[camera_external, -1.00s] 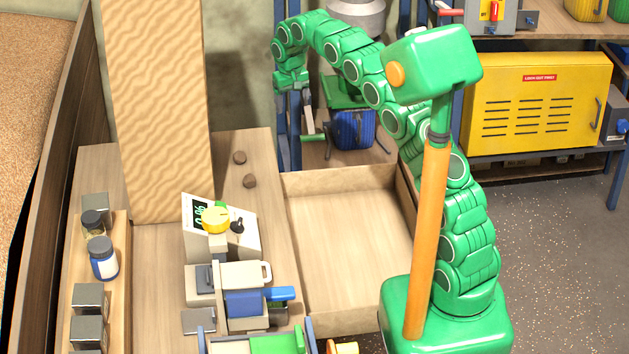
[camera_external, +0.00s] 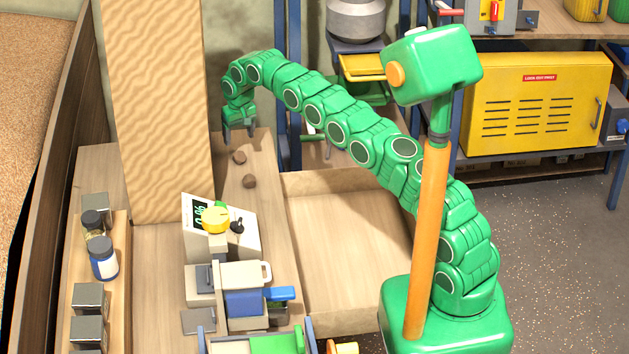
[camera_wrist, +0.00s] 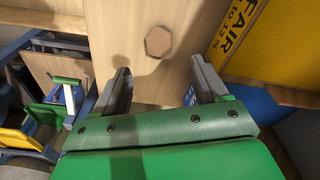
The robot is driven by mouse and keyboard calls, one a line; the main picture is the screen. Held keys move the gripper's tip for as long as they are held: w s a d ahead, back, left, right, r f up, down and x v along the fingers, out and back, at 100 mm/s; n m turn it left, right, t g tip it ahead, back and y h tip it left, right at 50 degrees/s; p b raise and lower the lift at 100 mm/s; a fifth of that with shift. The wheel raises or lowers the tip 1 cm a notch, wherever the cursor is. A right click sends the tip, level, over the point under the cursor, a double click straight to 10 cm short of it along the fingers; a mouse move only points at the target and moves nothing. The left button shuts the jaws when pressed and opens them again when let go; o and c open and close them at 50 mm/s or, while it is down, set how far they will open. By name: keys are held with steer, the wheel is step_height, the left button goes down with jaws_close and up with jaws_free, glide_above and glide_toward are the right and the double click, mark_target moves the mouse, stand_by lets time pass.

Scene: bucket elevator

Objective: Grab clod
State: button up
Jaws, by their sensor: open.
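The other clod is not visible in the wrist view.
A tall rippled tan panel (camera_external: 158,110) stands left of the clods. A grey device with a yellow knob (camera_external: 215,220) stands in front of them. A shallow wooden tray (camera_external: 345,250) lies to the right. Blue posts (camera_external: 289,120) rise close behind my forearm.

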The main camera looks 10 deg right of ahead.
mark_target(242, 155)
steer(key=shift+w+f, duration=0.1)
steer(key=shift+f, duration=3.7)
steer(key=c, duration=1.1)
steer(key=shift+c, duration=0.2)
steer(key=shift+r, duration=1.6)
steer(key=shift+s+d+r, duration=0.3)
steer(key=shift+s+r, duration=0.2)
steer(key=shift+r, duration=0.2)
steer(key=shift+s+d+r, duration=0.25)
steer(key=shift+s+r, duration=0.2)
steer(key=shift+r, duration=0.2)
steer(key=s+d+r, duration=0.6)
steer(key=s+r, duration=0.1)
steer(key=s, duration=0.2)
steer(key=shift+s+d, duration=0.25)
steer(key=shift+s, duration=0.15)
